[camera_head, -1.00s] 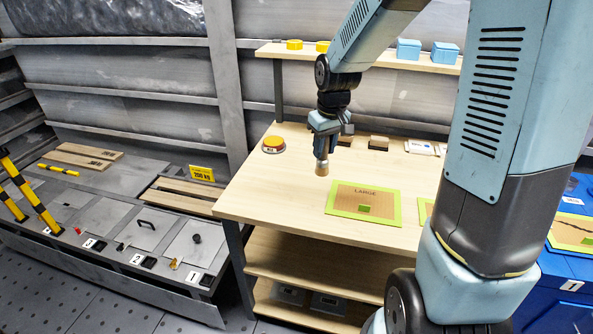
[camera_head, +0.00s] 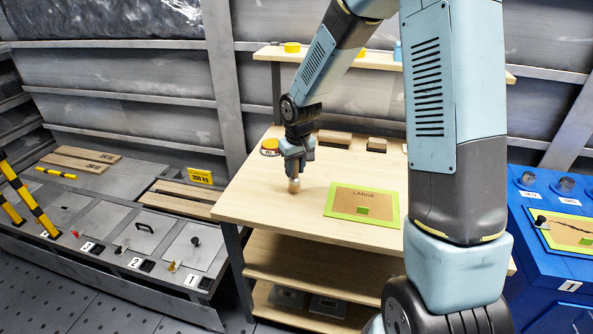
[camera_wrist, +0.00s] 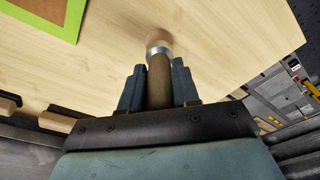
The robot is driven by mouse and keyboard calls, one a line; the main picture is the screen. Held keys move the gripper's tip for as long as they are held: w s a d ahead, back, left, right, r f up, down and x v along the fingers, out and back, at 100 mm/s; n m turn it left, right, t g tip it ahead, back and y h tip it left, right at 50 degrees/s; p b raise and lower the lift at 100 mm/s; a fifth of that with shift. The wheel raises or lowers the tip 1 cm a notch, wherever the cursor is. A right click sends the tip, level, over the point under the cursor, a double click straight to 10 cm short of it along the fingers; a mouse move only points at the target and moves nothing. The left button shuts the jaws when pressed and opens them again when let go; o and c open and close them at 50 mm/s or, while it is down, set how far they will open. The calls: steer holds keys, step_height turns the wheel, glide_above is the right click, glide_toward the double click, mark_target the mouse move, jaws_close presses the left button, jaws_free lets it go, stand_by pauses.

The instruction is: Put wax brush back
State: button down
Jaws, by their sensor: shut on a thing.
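My gripper (camera_head: 292,165) is shut on the wax brush (camera_head: 294,186), whose lower end points down over the left part of the wooden workbench (camera_head: 280,228). In the wrist view the brush (camera_wrist: 159,75) shows a brown handle, a metal ring and a pale round end, with the gripper's fingers (camera_wrist: 158,88) on both sides. I cannot tell whether its tip touches the bench. A round yellow-topped tin with a dark label (camera_head: 270,146) sits just behind and left of the gripper, partly hidden by it.
A green-edged board marked LARGE (camera_head: 362,203) lies right of the brush. Small wooden-topped blocks (camera_head: 335,138) stand along the bench back. A shelf (camera_head: 375,62) runs above. A blue cabinet (camera_head: 545,245) stands at right, a grey hatch deck (camera_head: 160,225) at left. The bench's front left is clear.

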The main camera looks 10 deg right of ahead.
steer(key=shift+f, duration=0.65)
steer(key=c, duration=0.8)
jaws_free()
step_height(320, 180, up, 12)
steer(key=s, duration=0.2)
steer(key=s+d+r+m+t+h, duration=0.1)
steer(key=s+d+r+m+t, duration=0.1)
steer(key=s+d+r, duration=0.8)
steer(key=s+d+r+m, duration=0.1)
steer(key=s+r, duration=0.1)
steer(key=s, duration=0.3)
steer(key=s+d+r+t, duration=0.1)
steer(key=s+r, duration=0.1)
steer(key=s, duration=0.4)
steer(key=s+d+r+m+t, duration=0.1)
steer(key=s+d+r, duration=0.1)
steer(key=s, duration=0.3)
steer(key=shift+s+r+m, duration=0.15)
steer(key=shift+s+m, duration=0.1)
steer(key=shift+m, duration=0.05)
